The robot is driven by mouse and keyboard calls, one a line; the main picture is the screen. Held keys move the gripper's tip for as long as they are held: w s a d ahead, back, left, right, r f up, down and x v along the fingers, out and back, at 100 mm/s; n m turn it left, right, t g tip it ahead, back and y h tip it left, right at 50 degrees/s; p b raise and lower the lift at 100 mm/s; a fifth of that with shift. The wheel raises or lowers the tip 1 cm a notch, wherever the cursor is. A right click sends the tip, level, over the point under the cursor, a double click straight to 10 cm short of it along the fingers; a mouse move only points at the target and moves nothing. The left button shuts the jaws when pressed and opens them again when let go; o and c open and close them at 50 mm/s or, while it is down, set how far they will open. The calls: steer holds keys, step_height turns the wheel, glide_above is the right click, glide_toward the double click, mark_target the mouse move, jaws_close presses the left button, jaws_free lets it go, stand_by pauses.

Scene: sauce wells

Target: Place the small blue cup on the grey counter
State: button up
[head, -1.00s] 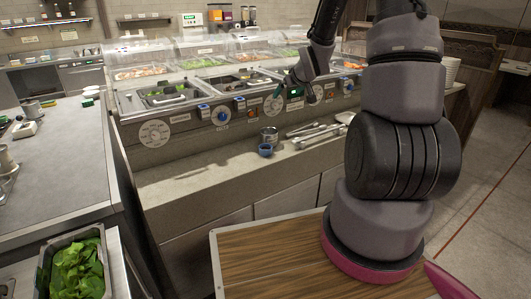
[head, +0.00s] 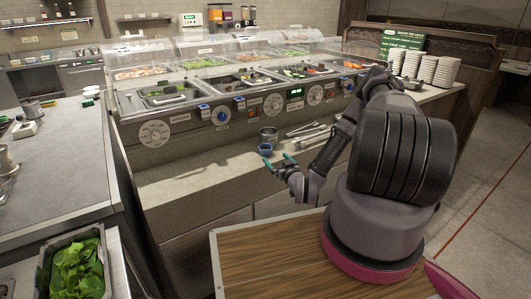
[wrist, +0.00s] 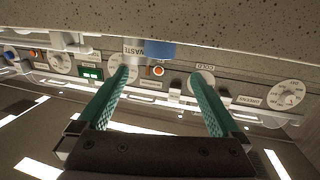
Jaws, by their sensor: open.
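The small blue cup (head: 265,150) stands on the pale speckled ledge in front of the sauce wells, just in front of a steel can (head: 269,135). My gripper (head: 278,161) is open and empty, close to the cup on its near right side, and apart from it. In the wrist view, which looks upside down, the two green fingers (wrist: 160,73) are spread wide, with the blue cup (wrist: 161,51) beyond and between their tips. A grey counter (head: 75,165) runs along the left side of the head view, with a clear stretch of top.
Tongs (head: 305,128) lie on the ledge (head: 195,172) to the right of the can. Knobs and dials (head: 222,115) line the panel behind. A pan of green leaves (head: 77,268) is at the lower left. Stacked white plates (head: 428,68) stand at the right.

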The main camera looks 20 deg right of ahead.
glide_toward(267, 148)
steer(key=shift+w+a+r, duration=0.15)
steer(key=shift+a+r, duration=0.55)
steer(key=shift+a, duration=0.2)
steer(key=shift+w+a+f, duration=0.1)
steer(key=shift+w, duration=1.4)
steer(key=shift+w+a+f, duration=0.1)
steer(key=shift+w+a, duration=0.05)
steer(key=shift+w, duration=1.3)
steer(key=c, duration=1.5)
steer(key=shift+o, duration=0.2)
steer(key=shift+r, duration=0.15)
